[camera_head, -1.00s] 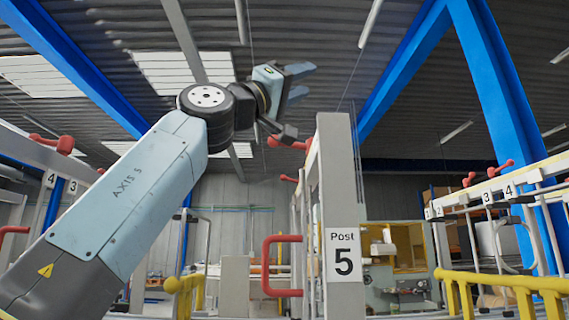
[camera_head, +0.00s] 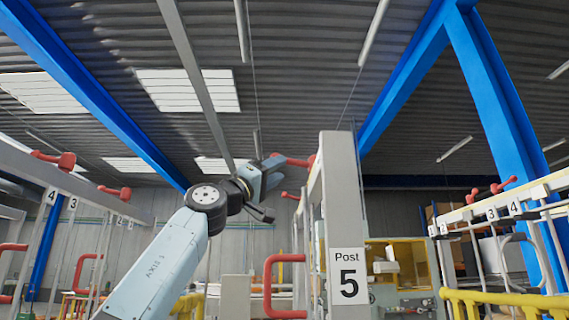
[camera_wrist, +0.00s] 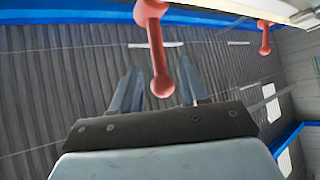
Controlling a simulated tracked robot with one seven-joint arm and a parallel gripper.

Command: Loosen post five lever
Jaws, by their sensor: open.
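The post five lever (camera_head: 297,161) is a red handle with a ball end, sticking out to the left near the top of the grey post labelled Post 5 (camera_head: 341,215). My gripper (camera_head: 272,172) is at the lever's free end, its jaws open. In the wrist view the lever (camera_wrist: 157,50) hangs between the two fingers of my gripper (camera_wrist: 160,72), its ball end toward the palm. A gap shows on both sides, and the jaws are not closed on it.
A second red lever (camera_head: 290,196) sits behind and lower; a red lever also shows at the right of the wrist view (camera_wrist: 264,37). A red loop handle (camera_head: 270,285) is on the post's left. Numbered rails with red levers stand left (camera_head: 60,180) and right (camera_head: 500,205). Yellow railing (camera_head: 505,300) is lower right.

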